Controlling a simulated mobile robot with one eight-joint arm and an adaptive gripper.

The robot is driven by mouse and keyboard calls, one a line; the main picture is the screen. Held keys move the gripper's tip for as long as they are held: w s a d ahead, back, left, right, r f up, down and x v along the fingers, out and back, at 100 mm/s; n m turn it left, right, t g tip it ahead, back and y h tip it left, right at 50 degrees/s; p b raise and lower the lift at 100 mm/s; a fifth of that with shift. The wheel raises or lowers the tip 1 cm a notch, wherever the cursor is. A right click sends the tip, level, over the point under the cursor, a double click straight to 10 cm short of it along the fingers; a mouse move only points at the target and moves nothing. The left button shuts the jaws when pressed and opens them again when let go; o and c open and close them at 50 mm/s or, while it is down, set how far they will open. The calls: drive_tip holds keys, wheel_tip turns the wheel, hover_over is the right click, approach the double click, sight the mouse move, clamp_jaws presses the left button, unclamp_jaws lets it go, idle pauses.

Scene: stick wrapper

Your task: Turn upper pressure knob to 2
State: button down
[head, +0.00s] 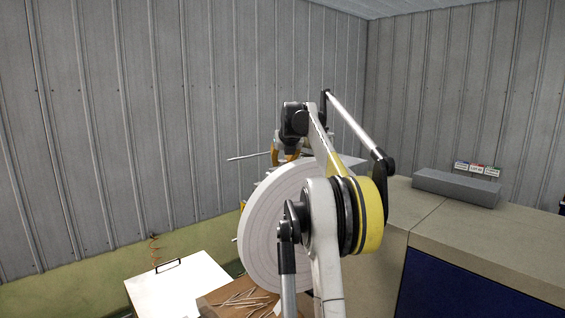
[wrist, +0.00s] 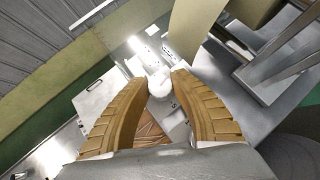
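In the wrist view a small white round knob-like piece (wrist: 160,86) shows between my fingertips. I cannot read any scale on it, nor tell whether it is the upper pressure knob. My gripper (wrist: 158,79) has its two tan, ribbed fingers apart, one on each side of this piece. Small gaps seem to show beside it, and firm contact is not visible. In the head view my gripper (head: 286,154) is small and partly hidden by my own arm, beside the machine's large white roll (head: 262,222). No knob can be made out there.
A white panel with a dark handle (head: 180,284) lies at the lower left. Loose sticks (head: 240,298) lie on a brown surface below the roll. A beige cabinet top (head: 470,235) with a grey box (head: 455,187) stands at the right. Bright metal machine parts (wrist: 205,65) are close around my fingers.

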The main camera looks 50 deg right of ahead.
drive_tip(key=shift+n, duration=0.3)
drive_tip(key=n+t+y, duration=0.1)
drive_tip(key=n+y, duration=0.1)
drive_tip(key=shift+n, duration=0.3)
drive_tip(key=shift+n+t+y, duration=0.4)
drive_tip(key=shift+n+y, duration=0.6)
drive_tip(key=shift+n, duration=0.2)
drive_tip(key=c, duration=1.1)
unclamp_jaws()
drive_tip(key=shift+o, duration=0.2)
